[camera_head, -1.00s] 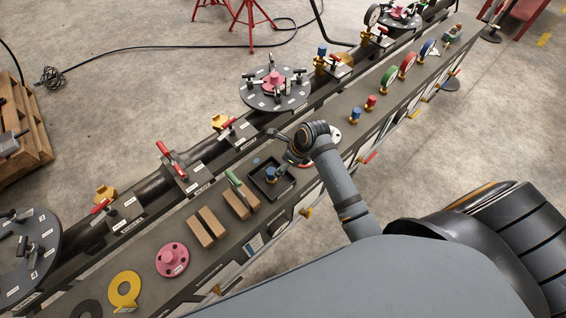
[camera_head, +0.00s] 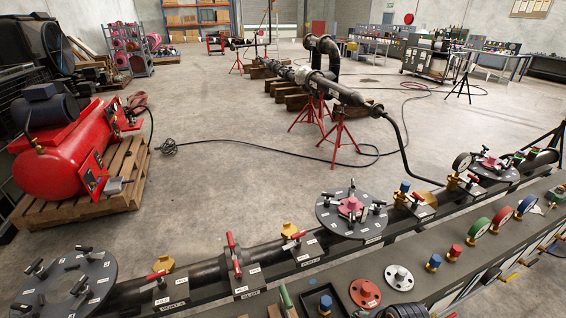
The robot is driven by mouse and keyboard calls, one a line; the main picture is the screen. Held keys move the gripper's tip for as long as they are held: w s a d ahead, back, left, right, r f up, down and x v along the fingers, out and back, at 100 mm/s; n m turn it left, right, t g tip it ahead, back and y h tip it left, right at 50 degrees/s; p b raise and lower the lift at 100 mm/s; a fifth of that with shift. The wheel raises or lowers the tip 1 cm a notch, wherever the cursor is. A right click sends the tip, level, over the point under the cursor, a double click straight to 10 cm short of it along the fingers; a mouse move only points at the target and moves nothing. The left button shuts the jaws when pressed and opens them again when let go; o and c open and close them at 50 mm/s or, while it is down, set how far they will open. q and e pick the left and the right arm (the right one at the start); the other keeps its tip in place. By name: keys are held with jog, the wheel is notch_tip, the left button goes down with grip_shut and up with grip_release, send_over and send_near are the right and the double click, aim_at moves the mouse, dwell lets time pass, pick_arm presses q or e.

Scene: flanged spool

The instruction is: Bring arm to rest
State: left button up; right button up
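Neither of my grippers shows in the head view. A dark rounded shape (camera_head: 405,311) is cut off by the bottom edge; it may be part of my arm, but I cannot tell. The long dark pipe (camera_head: 205,271) runs along the bench, with clamps on it. The bench top (camera_head: 345,268) carries a red flange (camera_head: 365,293), a white flange (camera_head: 398,277) and a black tray (camera_head: 320,301), partly cut off. A dark disc with a pink hub (camera_head: 350,205) stands over the pipe.
A red compressor (camera_head: 60,150) sits on a wooden pallet (camera_head: 90,207) at the left. Red stands (camera_head: 338,135) hold a pipe assembly (camera_head: 325,85) behind the bench. A black cable (camera_head: 260,149) crosses the floor. Open floor (camera_head: 215,200) lies between.

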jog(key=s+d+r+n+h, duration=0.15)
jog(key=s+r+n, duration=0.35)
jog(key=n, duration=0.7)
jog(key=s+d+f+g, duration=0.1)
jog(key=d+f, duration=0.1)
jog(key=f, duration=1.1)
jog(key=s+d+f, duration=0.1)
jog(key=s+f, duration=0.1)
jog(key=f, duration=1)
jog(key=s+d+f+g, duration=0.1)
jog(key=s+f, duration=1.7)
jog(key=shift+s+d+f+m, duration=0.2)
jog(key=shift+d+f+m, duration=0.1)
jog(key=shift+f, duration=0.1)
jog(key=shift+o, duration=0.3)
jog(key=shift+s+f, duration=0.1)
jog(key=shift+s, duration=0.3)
